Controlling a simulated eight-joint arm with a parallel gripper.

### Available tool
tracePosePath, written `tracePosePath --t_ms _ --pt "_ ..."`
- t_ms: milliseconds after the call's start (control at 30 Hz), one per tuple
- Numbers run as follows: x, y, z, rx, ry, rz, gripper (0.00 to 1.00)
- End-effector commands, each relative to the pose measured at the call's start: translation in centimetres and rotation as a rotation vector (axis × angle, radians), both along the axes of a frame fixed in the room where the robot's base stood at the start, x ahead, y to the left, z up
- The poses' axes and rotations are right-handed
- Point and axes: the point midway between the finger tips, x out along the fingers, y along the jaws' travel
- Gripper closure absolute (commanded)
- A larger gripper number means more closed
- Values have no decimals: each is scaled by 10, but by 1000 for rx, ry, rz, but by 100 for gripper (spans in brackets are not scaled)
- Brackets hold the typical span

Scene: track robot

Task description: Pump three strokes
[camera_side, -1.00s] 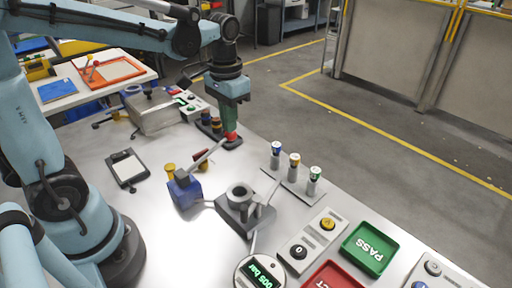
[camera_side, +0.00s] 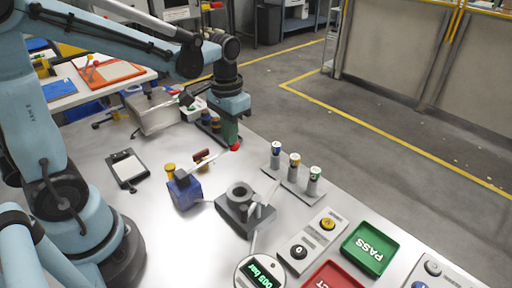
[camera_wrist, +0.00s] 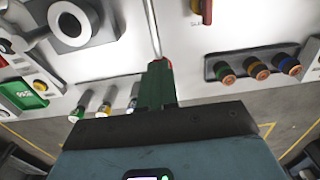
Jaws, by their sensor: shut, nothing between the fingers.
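The hand pump is a blue block (camera_side: 186,192) on the metal table, with a grey lever (camera_side: 207,162) reaching up and right to a red knob (camera_side: 235,148). My gripper (camera_side: 232,142) is shut and empty, its green fingers pointing down onto the knob end of the lever. In the wrist view the closed fingers (camera_wrist: 160,72) overlap the red knob (camera_wrist: 164,62), and the lever rod (camera_wrist: 153,28) runs away from them. The round gauge (camera_side: 260,271) has a green display that seems to read about 005 bar. The pump's base is partly hidden by its fittings.
A grey ring fixture (camera_side: 241,203) stands right of the pump. Several capped posts (camera_side: 294,172) stand further right. A button box (camera_side: 312,240), a green PASS tray (camera_side: 369,249) and a red tray (camera_side: 333,277) lie at the front. Dark-based connectors (camera_side: 212,130) stand behind the gripper.

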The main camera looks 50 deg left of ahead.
Motion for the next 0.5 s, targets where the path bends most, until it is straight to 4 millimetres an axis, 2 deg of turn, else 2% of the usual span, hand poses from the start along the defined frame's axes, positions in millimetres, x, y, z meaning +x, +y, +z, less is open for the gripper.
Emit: tracePosePath --t_ms 367,500 --pt "0 0 -14 0 1 0 100" --pt "0 0 -13 0 1 0 100"
